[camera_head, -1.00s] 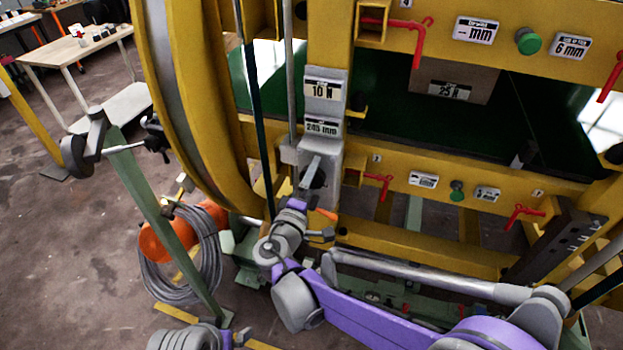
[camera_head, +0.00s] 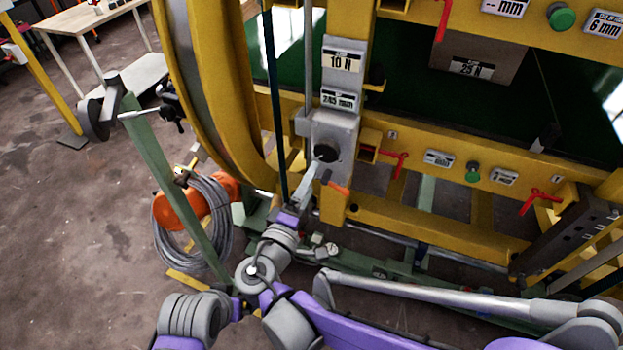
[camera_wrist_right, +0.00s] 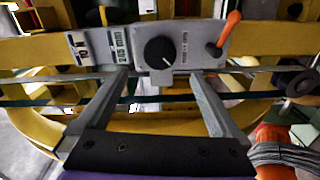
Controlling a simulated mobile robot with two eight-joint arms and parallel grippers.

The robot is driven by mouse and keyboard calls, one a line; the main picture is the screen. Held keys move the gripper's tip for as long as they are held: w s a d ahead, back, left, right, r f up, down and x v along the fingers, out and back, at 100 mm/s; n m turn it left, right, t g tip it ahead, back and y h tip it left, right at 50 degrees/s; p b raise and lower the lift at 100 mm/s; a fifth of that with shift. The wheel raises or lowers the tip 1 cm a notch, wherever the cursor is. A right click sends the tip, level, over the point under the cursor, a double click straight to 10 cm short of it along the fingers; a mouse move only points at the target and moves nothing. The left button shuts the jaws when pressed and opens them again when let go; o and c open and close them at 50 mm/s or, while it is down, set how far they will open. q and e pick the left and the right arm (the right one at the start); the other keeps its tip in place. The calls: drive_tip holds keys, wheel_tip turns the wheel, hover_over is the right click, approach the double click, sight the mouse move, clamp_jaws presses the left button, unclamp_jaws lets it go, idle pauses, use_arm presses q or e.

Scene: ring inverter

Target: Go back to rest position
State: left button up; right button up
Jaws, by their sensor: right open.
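My right gripper (camera_head: 310,178) is just in front of and below the black knob (camera_head: 326,152) on the grey control box of the yellow machine. In the right wrist view the gripper (camera_wrist_right: 159,88) has its two fingers wide apart with nothing between them. The knob (camera_wrist_right: 160,50) sits beyond the fingertips, with a visible gap. My right arm, grey and purple, reaches in from the bottom right. My left gripper is not seen.
The yellow frame (camera_head: 460,230) fills the right side, with red handles (camera_head: 400,165) and green buttons (camera_head: 473,172). A green post (camera_head: 170,185) and an orange reel with grey cable (camera_head: 215,225) stand left of my arm. Open floor (camera_head: 70,240) lies at the far left.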

drive_tip(key=shift+d, duration=0.1)
idle(0.3)
drive_tip(key=s+d+f+m+g+p, duration=0.1)
drive_tip(key=s+d+f+m+g, duration=0.15)
drive_tip(key=d, duration=0.35)
drive_tip(key=s+d+f+m+g+p, duration=0.1)
drive_tip(key=d+g, duration=0.2)
drive_tip(key=d, duration=0.3)
drive_tip(key=s+d+f+m+g+p, duration=0.1)
drive_tip(key=s+d+m+g, duration=0.15)
drive_tip(key=d, duration=0.35)
drive_tip(key=s+d+f+m+g+y+p, duration=0.1)
drive_tip(key=s+m+g+y+p, duration=0.1)
drive_tip(key=s, duration=0.4)
drive_tip(key=s+d+m+g+y+p, duration=0.1)
drive_tip(key=s+d+m+y, duration=0.1)
drive_tip(key=s, duration=0.4)
drive_tip(key=m+y, duration=0.1)
drive_tip(key=m, duration=0.1)
drive_tip(key=shift+s+f+m+g+y+p, duration=0.25)
drive_tip(key=shift+f+m+g+y+p, duration=0.05)
drive_tip(key=shift+f+m+g+p, duration=0.1)
drive_tip(key=shift+w, duration=0.1)
idle(0.7)
